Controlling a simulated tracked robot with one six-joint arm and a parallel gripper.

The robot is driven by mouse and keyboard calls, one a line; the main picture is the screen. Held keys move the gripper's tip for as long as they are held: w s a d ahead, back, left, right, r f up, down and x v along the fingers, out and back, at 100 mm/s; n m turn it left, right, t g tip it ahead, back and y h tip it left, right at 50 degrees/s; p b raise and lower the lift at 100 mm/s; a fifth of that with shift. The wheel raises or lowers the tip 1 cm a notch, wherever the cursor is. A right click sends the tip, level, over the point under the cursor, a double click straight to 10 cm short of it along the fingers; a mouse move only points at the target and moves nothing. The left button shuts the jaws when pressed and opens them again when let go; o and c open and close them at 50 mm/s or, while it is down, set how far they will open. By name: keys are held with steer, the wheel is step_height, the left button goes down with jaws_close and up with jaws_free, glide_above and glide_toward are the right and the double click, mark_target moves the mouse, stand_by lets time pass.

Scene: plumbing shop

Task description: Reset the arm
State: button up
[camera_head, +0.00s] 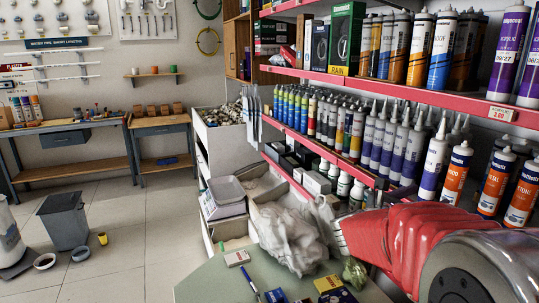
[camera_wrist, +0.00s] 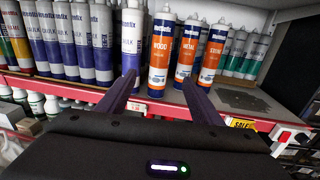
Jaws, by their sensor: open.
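My gripper (camera_wrist: 158,79) shows in the wrist view with its two dark fingers spread apart, open and empty. It points at a shelf of upright sealant tubes. An orange-and-white tube marked WOOD (camera_wrist: 160,57) stands beyond the gap between the fingers; I see no contact. Similar tubes marked METAL (camera_wrist: 187,52) and STONE (camera_wrist: 211,57) stand to its right. In the head view my red arm reaches in from the lower right in front of the shelving, and my fingers cannot be made out there.
Red-edged shelves (camera_head: 315,77) full of tubes crowd the right side. A green-grey counter (camera_head: 208,283) with small items and a clear plastic bag (camera_head: 290,235) lie in front. A scale (camera_head: 226,190) stands behind. The tiled floor at left is mostly open, with a grey bin (camera_head: 65,222).

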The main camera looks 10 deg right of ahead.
steer(key=s+a+f+m+g+y, duration=0.3)
steer(key=s+a+f+m+y, duration=0.1)
steer(key=s+f+m, duration=0.35)
steer(key=s+a+f+m+g+y, duration=0.3)
steer(key=s+a+f+m+y, duration=0.1)
steer(key=s+f+m, duration=0.35)
steer(key=s+a+r+m+t+y, duration=0.1)
steer(key=s+a+m+t+y, duration=0.1)
steer(key=a, duration=0.9)
steer(key=s+a+r+m+t+y, duration=0.1)
steer(key=s+a+m+y, duration=0.4)
steer(key=a, duration=0.6)
steer(key=shift+s+a+r+t+y, duration=0.15)
steer(key=shift+s+r+t+y, duration=0.2)
steer(key=shift+s+t+y, duration=0.35)
